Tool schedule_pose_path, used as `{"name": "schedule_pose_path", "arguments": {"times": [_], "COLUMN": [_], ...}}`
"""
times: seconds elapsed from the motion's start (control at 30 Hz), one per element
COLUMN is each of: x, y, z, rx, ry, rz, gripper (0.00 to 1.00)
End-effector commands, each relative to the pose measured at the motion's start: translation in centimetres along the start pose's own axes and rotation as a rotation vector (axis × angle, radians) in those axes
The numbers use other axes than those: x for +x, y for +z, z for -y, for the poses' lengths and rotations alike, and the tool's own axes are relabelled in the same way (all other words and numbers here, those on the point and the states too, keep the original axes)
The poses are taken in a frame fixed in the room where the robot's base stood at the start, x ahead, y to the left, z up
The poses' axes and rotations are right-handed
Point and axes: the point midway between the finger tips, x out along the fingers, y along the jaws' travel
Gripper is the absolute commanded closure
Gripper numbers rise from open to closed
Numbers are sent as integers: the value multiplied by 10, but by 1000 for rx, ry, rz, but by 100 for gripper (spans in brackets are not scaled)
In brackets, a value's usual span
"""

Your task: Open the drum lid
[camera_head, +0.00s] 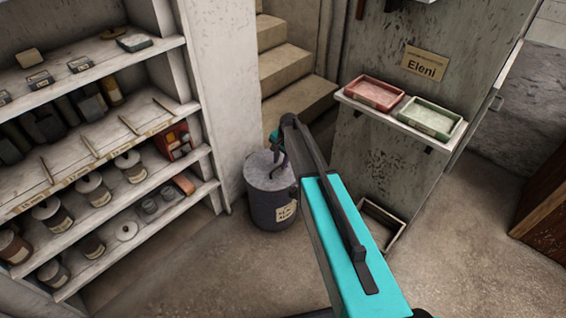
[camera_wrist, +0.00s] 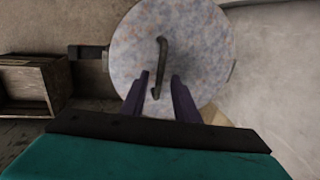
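The drum (camera_head: 272,205) is a dark grey cylinder with a pale label, standing on the floor between the shelves and the stairs. Its round, speckled grey lid (camera_head: 258,170) lies flat on top, and the lid also fills the upper middle of the wrist view (camera_wrist: 205,45). A dark curved handle (camera_wrist: 162,55) stands up from the lid. My gripper (camera_wrist: 159,77) is open, with one finger on each side of the handle's near end; I cannot tell if they touch it. In the head view my gripper (camera_head: 278,150) is over the lid, partly hidden by my arm.
A shelf unit (camera_head: 100,160) with jars and boxes stands left. Steps (camera_head: 285,70) rise behind the drum. A ledge with a red tray (camera_head: 374,93) and a green tray (camera_head: 431,118) is at right. An open bin (camera_head: 380,222) sits below it. Floor at front right is clear.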

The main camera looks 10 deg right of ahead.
Motion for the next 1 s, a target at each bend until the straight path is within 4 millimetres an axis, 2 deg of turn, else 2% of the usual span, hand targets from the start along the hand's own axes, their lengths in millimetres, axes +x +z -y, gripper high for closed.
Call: {"name": "schedule_pose_path", "arguments": {"times": [0.37, 0.53, 0.7, 0.73, 0.8, 1.0], "x": [4, 4, 4, 1, 2, -1], "y": [0, 0, 0, -14, -7, -2], "z": [0, 0, 1, -9, -4, -2], "rx": [-1, -1, -1, 6, 2, 1], "ry": [0, 0, -1, -2, 0, 14], "rz": [0, 0, 0, -1, -2, -5], "gripper": [72, 100, 100, 100, 100, 100]}}
